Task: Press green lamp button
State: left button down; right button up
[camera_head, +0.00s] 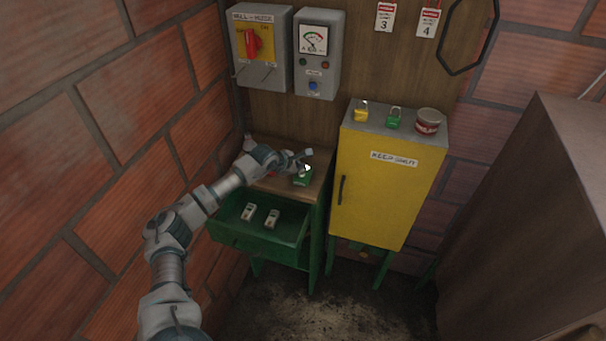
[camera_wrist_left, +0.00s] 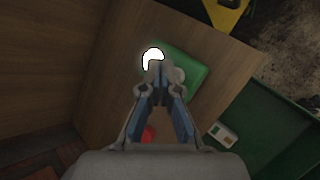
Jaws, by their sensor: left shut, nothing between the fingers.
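A green block-like object (camera_head: 302,180) lies on the wooden top of the small green table, with a bright white spot near it. In the left wrist view the green object (camera_wrist_left: 190,82) shows a glowing white round part (camera_wrist_left: 152,55) at its edge and a small grey round part (camera_wrist_left: 179,75). My left gripper (camera_head: 305,155) is shut and empty, just above this object. In the left wrist view its fingertips (camera_wrist_left: 156,72) overlap the object's edge just below the white glow; I cannot tell whether they touch. My right gripper is not in view.
An open green drawer (camera_head: 240,236) below the tabletop holds small white devices. A yellow cabinet (camera_head: 378,190) with padlocks and a can on top stands to the right. A wall box (camera_head: 316,50) carries a gauge, red and green lamps and a blue button. A brick wall is left.

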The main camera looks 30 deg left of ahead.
aim_at(299, 173)
pick_arm(q)
jog(key=shift+a+f, duration=0.55)
jog(key=shift+a, duration=0.3)
jog(key=shift+d+b, duration=0.35)
jog(key=shift+d, duration=0.35)
jog(key=shift+a, duration=0.3)
jog(key=shift+a+r+p, duration=0.15)
jog(key=shift+r+p, duration=0.2)
jog(key=shift+p, duration=0.05)
jog(key=shift+d+r+p, duration=0.3)
jog(key=shift+r, duration=0.25)
jog(key=shift+s+d+r, duration=0.1)
jog(key=shift+d, duration=0.25)
jog(key=shift+a+r+p, duration=0.15)
jog(key=shift+r+p, duration=0.15)
jog(key=shift+r, duration=0.15)
notch_tip(299, 173, up, 5)
jog(key=p, duration=0.2)
jog(key=shift+a+f+p, duration=0.1)
jog(key=shift+f+p, duration=0.1)
jog(key=shift+p, duration=0.2)
jog(key=shift+d+r, duration=0.2)
jog(key=shift+r, duration=0.05)
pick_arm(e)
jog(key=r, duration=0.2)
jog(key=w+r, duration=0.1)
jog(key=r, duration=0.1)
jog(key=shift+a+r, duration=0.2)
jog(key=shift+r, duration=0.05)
